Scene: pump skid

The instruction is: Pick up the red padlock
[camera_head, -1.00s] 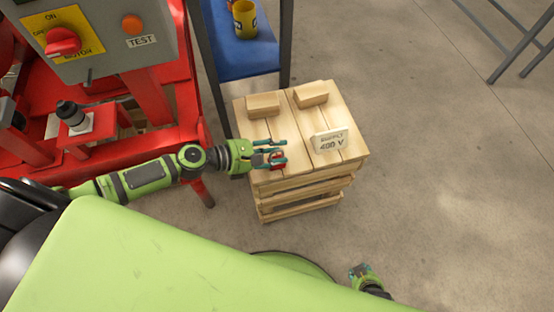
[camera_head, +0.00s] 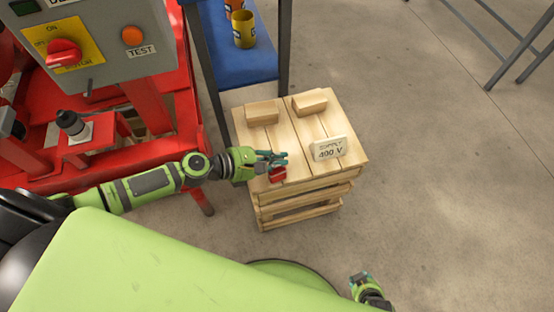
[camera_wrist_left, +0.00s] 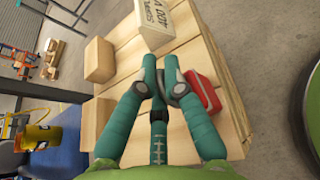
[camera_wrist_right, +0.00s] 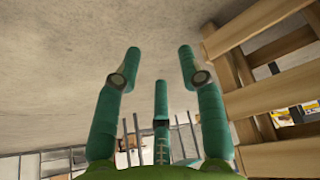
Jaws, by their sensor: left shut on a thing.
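The red padlock (camera_head: 278,174) is at the near edge of the slatted wooden crate top (camera_head: 290,135). In the left wrist view the padlock (camera_wrist_left: 203,90) lies just right of the closed fingers. My left gripper (camera_head: 282,160) is over the crate, its fingers brought together and shut on the padlock. The left wrist view shows its fingertips (camera_wrist_left: 160,74) close together; they hide where they hold the padlock. I cannot tell whether the padlock touches the crate. My right gripper (camera_head: 364,281) is low over the floor; its fingers (camera_wrist_right: 155,70) stand wide apart and empty.
On the crate are two wooden blocks (camera_head: 262,112) (camera_head: 309,102) and a white "SUPPLY 400 V" block (camera_head: 328,149). A red skid with a grey switch box (camera_head: 95,45) is left. A blue shelf (camera_head: 245,70) holds a yellow cup (camera_head: 244,29). Floor on the right is clear.

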